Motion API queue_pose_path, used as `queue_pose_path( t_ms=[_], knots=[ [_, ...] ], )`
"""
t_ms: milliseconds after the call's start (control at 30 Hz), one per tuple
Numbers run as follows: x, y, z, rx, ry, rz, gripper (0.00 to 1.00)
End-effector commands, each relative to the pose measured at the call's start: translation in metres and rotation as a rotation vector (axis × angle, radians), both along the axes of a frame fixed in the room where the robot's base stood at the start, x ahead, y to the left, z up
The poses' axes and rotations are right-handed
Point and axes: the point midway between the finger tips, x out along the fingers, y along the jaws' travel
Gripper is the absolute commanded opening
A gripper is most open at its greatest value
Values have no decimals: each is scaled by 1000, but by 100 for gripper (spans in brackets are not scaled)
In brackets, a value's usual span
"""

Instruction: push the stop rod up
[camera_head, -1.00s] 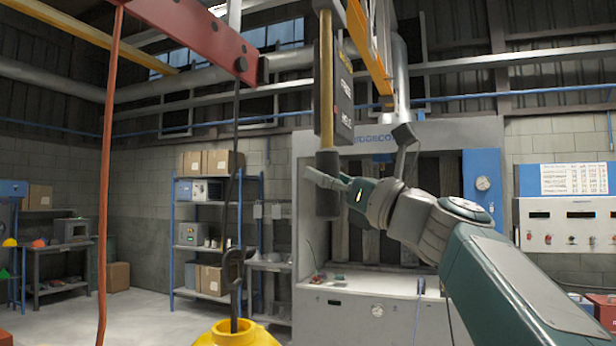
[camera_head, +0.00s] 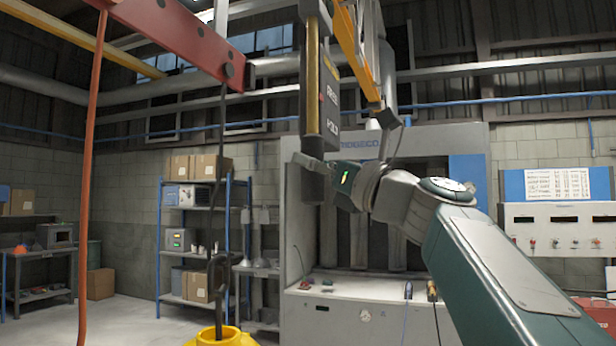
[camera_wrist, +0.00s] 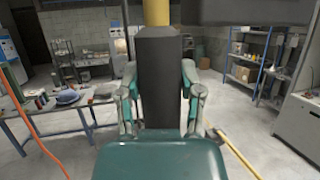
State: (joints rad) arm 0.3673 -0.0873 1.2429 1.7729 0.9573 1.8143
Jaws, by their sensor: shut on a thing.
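The stop rod (camera_head: 313,90) is a yellow upright bar beside a dark hanging panel, with a thick dark grey grip (camera_head: 305,185) at its lower end. In the wrist view the yellow rod (camera_wrist: 156,12) shows at the top, above the dark grip (camera_wrist: 158,80). My gripper (camera_head: 318,168) is at the grip, its arm reaching in from the right. In the wrist view the two fingers of my gripper (camera_wrist: 159,75) are on either side of the grip and shut on it. The grip's upper part is close to the panel's lower end.
The dark panel (camera_head: 328,110) hangs beside the rod, with an orange arm (camera_head: 352,60) to its right. A red beam (camera_head: 175,35) with a hanging hook is at left. A grey cabinet (camera_head: 350,305) stands behind. Floor at left is open.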

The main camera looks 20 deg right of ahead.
Motion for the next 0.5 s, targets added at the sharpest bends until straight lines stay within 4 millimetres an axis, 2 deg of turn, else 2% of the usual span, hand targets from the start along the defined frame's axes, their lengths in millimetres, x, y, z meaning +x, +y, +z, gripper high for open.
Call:
queue_pose_path(
  t_ms=[300,333,367,400,500],
  knots=[
    [0,0,2,3,0,0,0],
    [0,0,2,3,0,0,62],
    [0,0,2,3,0,0,75],
    [0,0,2,2,1,0,84],
    [0,0,2,2,1,0,84]
  ],
)
